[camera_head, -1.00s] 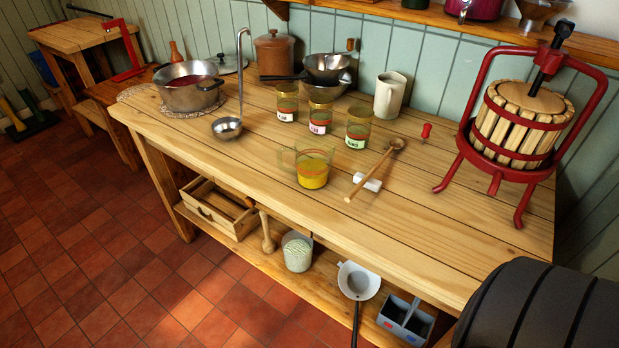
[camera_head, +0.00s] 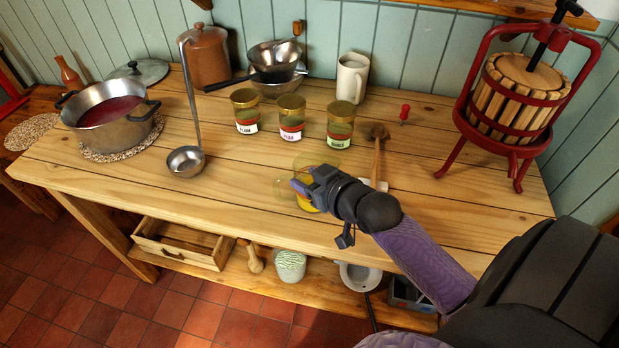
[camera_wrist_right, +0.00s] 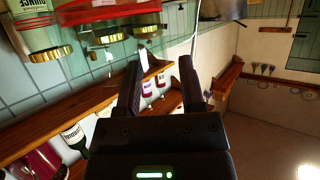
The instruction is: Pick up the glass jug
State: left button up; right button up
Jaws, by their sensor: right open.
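The glass jug (camera_head: 307,205), with yellow contents, stands on the pine bench near the front edge, in the middle of the head view. My right gripper (camera_head: 300,184) is in front of it in that view and hides much of it. Only some glass and yellow show around the gripper. In the right wrist view my right gripper (camera_wrist_right: 160,68) is open, with nothing seen between its fingers. I cannot make out the jug in that view. Whether the fingers touch the jug is unclear. My left gripper is out of view.
Several labelled jars, including one with a green label (camera_head: 340,124), stand behind the jug. A wooden spoon (camera_head: 376,160) lies close to its right. A ladle (camera_head: 186,161) and a pot (camera_head: 108,112) are at left. A fruit press (camera_head: 520,105) stands at right.

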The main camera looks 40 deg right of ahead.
jog(key=shift+w+f, duration=0.25)
jog(key=shift+w, duration=0.45)
jog(key=shift+s, duration=0.1)
jog(key=shift+c, duration=0.5)
grip_shut()
jog(key=shift+a, duration=0.1)
